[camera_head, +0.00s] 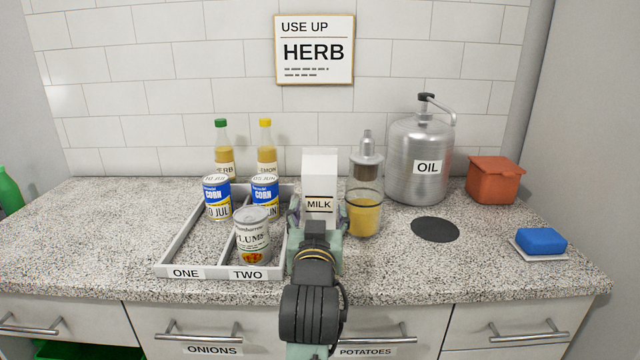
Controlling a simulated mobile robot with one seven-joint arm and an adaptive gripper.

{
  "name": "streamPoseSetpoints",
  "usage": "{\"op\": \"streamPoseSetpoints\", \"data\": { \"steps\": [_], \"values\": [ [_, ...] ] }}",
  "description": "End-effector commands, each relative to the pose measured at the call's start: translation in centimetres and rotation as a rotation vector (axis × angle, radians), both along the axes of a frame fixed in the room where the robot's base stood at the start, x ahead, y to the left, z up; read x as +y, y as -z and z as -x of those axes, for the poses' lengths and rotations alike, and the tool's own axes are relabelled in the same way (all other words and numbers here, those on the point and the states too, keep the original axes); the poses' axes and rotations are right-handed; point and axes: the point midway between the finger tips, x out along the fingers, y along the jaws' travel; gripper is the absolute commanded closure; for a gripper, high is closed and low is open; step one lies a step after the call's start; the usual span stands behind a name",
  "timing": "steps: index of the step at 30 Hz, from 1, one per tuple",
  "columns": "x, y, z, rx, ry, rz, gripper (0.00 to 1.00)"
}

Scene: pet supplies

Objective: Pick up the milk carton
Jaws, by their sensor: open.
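The white milk carton (320,183) stands upright on the counter, right of the tray and left of a glass of yellow liquid. A black-lettered MILK label faces me. My gripper (319,219) is open at the carton's lower part, with a dark finger showing at its left side and another near its right side. My arm hides the carton's base. I cannot tell whether the fingers touch it.
The glass (362,213) is close on the right. A two-part tray (175,262) on the left holds cans, including a plums can (252,238). Bottles, a dispenser and an oil can (420,165) stand behind.

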Motion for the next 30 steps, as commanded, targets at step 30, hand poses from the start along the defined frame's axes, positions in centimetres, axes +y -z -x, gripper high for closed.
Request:
{"op": "streamPoseSetpoints", "data": {
  "steps": [30],
  "values": [
    [-0.3,0.2,-6.9,-0.001,-0.001,0.000,0.48]
  ]
}}
